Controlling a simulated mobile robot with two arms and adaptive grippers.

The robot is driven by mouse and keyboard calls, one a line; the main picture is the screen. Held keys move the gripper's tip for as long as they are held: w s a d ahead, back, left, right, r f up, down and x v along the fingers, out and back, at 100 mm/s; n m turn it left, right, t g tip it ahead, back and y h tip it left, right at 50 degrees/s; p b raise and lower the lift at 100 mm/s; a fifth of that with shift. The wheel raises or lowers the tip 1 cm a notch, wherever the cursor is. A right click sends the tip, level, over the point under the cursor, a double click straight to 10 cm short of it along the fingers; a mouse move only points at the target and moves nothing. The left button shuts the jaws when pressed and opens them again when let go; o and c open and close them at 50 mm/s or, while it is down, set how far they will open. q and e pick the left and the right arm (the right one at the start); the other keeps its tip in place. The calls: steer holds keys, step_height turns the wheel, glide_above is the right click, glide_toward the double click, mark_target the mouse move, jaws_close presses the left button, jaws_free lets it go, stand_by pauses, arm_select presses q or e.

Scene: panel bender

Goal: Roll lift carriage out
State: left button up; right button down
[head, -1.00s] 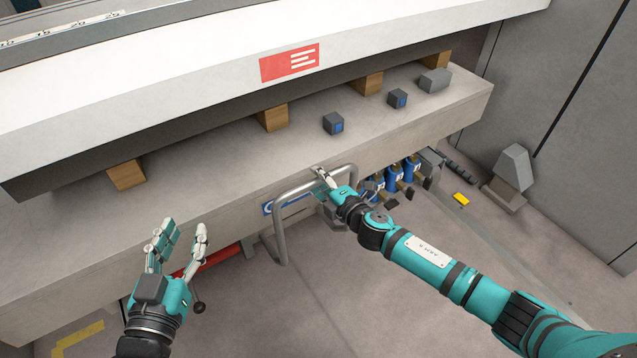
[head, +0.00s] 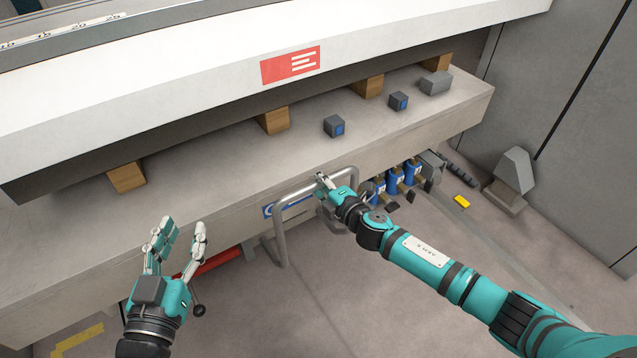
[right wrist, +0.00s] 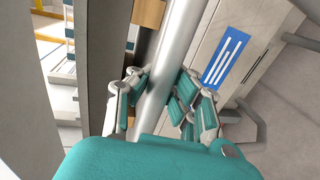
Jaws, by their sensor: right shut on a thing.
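The lift carriage (head: 296,213) sits low under the front edge of the machine bed, mostly hidden by it. A grey tubular handle (head: 296,191) stands out from its front, beside a blue label. Blue cylinders (head: 396,180) show to the right of the handle. My right gripper (head: 325,181) is shut on the upper bar of the handle. In the right wrist view the bar (right wrist: 172,50) runs between its fingers. My left gripper (head: 181,236) is open and empty, in front of the bed at the left, apart from the handle.
The bed (head: 220,170) overhangs the carriage and carries wooden blocks (head: 273,120) and small grey blocks. A grey post (head: 512,175) and a yellow piece (head: 462,201) are on the floor at the right. The floor (head: 330,310) in front of the handle is clear.

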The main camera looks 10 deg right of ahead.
steer(key=shift+s+a+f, duration=0.15)
steer(key=shift+a, duration=0.1)
steer(key=shift+s, duration=0.15)
steer(key=c, duration=1.1)
jaws_free()
steer(key=shift+d, duration=0.1)
steer(key=shift+w, duration=0.2)
steer(key=shift+d, duration=0.1)
steer(key=v, duration=1.2)
steer(key=shift+w+d, duration=0.2)
steer(key=shift+d, duration=0.15)
